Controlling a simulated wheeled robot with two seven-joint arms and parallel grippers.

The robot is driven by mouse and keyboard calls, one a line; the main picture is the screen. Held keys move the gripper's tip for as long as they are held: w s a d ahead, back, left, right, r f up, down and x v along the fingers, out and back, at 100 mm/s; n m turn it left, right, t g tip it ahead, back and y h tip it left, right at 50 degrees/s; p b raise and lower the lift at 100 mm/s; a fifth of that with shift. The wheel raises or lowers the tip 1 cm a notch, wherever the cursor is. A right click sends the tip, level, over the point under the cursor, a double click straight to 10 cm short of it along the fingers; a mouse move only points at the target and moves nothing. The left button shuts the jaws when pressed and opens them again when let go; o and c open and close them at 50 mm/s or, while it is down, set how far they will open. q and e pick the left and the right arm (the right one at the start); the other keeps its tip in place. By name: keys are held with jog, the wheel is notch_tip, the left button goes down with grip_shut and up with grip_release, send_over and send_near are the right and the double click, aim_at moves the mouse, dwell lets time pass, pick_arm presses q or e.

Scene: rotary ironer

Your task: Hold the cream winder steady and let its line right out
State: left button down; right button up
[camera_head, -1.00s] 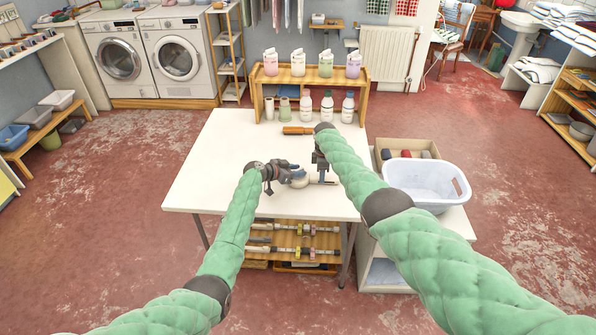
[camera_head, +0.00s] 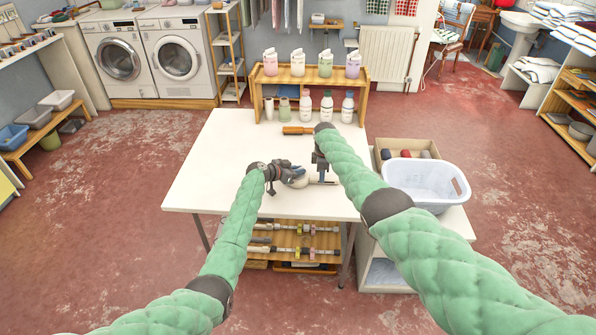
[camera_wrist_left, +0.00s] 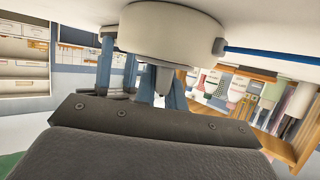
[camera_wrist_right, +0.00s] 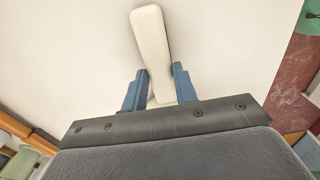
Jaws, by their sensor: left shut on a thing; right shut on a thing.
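The cream winder (camera_head: 301,183) lies on the white table in the head view, partly hidden by my grippers. Its round cream body (camera_wrist_left: 172,35) fills the top of the left wrist view. A blue line (camera_wrist_left: 270,52) leaves a grey fitting on its side. My left gripper (camera_wrist_left: 160,85) is shut on a small grey knob (camera_wrist_left: 163,76) at the body; in the head view this gripper (camera_head: 291,178) is at the winder's left. My right gripper (camera_wrist_right: 157,85) is shut on a flat cream handle (camera_wrist_right: 150,40); it also shows in the head view (camera_head: 322,175).
The white table (camera_head: 215,165) is mostly clear on its left. An orange-handled tool (camera_head: 298,131) lies behind the grippers. A wooden rack (camera_head: 311,75) with several bottles stands at the back. A white basket (camera_head: 427,183) and a box (camera_head: 406,146) are at the right.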

pick_arm(q)
jog(key=n+t+y, duration=0.3)
jog(key=n, duration=0.1)
jog(key=shift+s+f+y, duration=0.1)
jog(key=shift+y, duration=0.3)
jog(key=shift+n+t+y, duration=0.6)
jog(key=shift+n+y, duration=0.5)
jog(key=shift+n, duration=0.2)
jog(key=shift+n+y, duration=0.3)
jog(key=shift+y, duration=0.2)
jog(key=c, duration=1.5)
grip_release()
jog(key=shift+o, duration=0.2)
jog(key=v, duration=1.2)
jog(key=shift+f, duration=0.15)
